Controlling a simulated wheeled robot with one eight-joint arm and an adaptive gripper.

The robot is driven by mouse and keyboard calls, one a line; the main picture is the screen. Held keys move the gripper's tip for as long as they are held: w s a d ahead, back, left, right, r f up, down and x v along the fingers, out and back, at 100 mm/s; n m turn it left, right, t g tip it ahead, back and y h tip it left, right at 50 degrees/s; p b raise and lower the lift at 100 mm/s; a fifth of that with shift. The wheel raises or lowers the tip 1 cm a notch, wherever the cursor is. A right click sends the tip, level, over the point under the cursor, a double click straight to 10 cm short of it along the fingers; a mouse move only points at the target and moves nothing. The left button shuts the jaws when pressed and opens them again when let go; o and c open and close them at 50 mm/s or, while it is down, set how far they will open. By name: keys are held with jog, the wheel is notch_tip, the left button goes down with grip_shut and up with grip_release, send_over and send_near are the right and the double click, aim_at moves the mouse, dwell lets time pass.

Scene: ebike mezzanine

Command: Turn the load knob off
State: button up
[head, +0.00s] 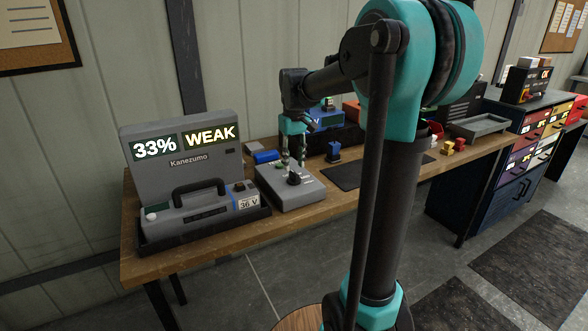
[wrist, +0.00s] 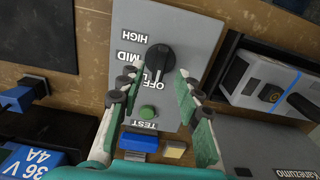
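The load knob (wrist: 161,57) is black and sits on a grey tester box (wrist: 205,35), which also stands on the bench in the head view (head: 308,191). In the wrist view the lettering is upside down: HIGH, MID, a partly covered label starting with L, and OFF. The knob's pointer reaches down toward the L and OFF labels; I cannot tell exactly which it marks. My gripper (wrist: 156,82) is open, its fingers on either side of the pointer end, with no clear contact. In the head view my gripper (head: 294,160) is just above the knob (head: 294,179).
A green TEST button (wrist: 148,112) lies between my fingers. A grey Kanezumo case (head: 185,160) reading 33% WEAK stands left of the tester, with a handled battery (head: 205,212) before it. A dark mat (head: 345,176) lies to the right. A blue block (head: 266,156) sits behind.

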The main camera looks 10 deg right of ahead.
aim_at(294, 172)
notch_tip(294, 172, up, 9)
jog(key=shift+f, duration=0.15)
dwell(0.4)
